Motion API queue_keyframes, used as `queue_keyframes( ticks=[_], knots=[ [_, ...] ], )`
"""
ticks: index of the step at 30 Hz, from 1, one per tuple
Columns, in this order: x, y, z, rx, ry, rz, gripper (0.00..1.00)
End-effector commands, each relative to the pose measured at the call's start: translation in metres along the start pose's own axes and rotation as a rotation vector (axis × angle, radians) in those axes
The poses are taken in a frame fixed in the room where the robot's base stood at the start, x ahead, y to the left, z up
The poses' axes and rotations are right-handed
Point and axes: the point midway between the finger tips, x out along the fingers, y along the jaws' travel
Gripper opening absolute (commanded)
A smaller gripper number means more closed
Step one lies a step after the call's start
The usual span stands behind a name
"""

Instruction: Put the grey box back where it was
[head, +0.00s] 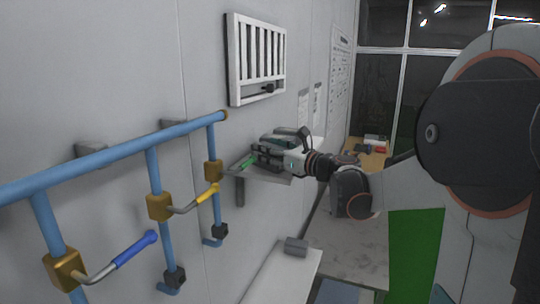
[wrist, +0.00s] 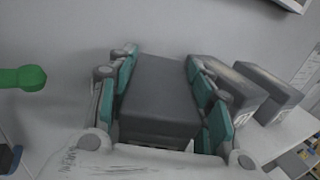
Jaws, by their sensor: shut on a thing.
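The grey box (wrist: 160,98) is between the teal finger pads of my gripper (wrist: 160,90) in the wrist view, and the gripper is shut on it. In the head view my gripper (head: 268,156) is at the small wall shelf (head: 262,175). The held box is hard to make out there among the fingers. I cannot tell whether its underside touches the shelf. Two more grey boxes, a nearer one (wrist: 222,82) and a farther one (wrist: 270,92), stand to the right of the held box in the wrist view.
A green handle (head: 246,161) is left of my gripper. Blue pipes (head: 110,154) with yellow and blue lever handles run along the wall at left. A white vent (head: 256,60) hangs above the shelf. A small grey object (head: 296,246) lies on a lower white surface (head: 275,275).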

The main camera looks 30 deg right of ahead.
Motion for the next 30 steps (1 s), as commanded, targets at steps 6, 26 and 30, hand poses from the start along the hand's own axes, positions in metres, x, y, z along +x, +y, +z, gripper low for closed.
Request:
queue_keyframes(
  ticks=[6,26,30],
  knots=[
    [0.0,0.0,0.0016,0.001,-0.001,0.0,0.08],
    [0.0,0.0001,0.002,0.0,0.0,0.0,0.66],
    [0.0017,0.0029,0.0018,0.0,0.0,0.001,0.66]
  ],
)
